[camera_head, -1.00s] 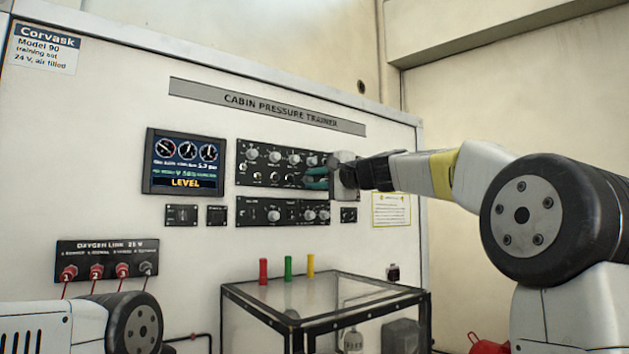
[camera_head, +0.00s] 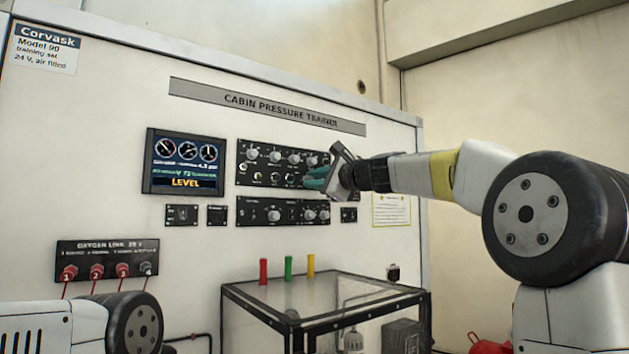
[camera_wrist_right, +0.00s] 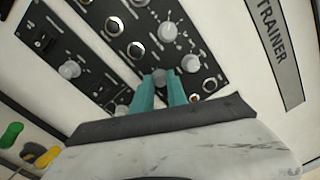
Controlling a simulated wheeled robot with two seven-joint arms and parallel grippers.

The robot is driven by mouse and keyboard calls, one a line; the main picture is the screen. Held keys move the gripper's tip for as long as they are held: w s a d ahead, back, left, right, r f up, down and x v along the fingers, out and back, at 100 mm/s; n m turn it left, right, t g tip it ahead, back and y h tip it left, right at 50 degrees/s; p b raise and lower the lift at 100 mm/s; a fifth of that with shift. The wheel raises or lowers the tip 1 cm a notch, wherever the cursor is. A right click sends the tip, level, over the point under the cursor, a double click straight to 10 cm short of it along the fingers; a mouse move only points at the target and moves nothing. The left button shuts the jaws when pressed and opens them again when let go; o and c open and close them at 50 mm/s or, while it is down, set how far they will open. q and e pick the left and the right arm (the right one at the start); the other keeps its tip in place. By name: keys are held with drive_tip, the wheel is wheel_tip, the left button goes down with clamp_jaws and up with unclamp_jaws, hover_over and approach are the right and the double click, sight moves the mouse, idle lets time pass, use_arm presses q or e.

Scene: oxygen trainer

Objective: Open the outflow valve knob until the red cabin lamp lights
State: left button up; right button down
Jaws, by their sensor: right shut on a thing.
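My right gripper (camera_head: 311,180) reaches the right part of the upper black control panel (camera_head: 270,163), with its teal fingers at the panel face. In the right wrist view the fingers (camera_wrist_right: 162,86) are closed around a small grey knob (camera_wrist_right: 161,76). The knob's label is too small to read, and in the head view the gripper hides it. The display (camera_head: 184,163) shows round gauges and the word LEVEL in yellow. I cannot make out a lit red lamp on the panels. My left gripper is out of view.
Other knobs crowd the upper panel, and a lower panel (camera_head: 258,213) sits just beneath. A glass-topped box (camera_head: 330,292) with red, green and yellow pegs stands below. The oxygen link panel (camera_head: 107,257) is at left.

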drive_tip(key=shift+f, duration=0.1)
drive_tip(key=c, duration=1.3)
unclamp_jaws()
drive_tip(key=v, duration=0.8)
drive_tip(key=shift+w, duration=0.1)
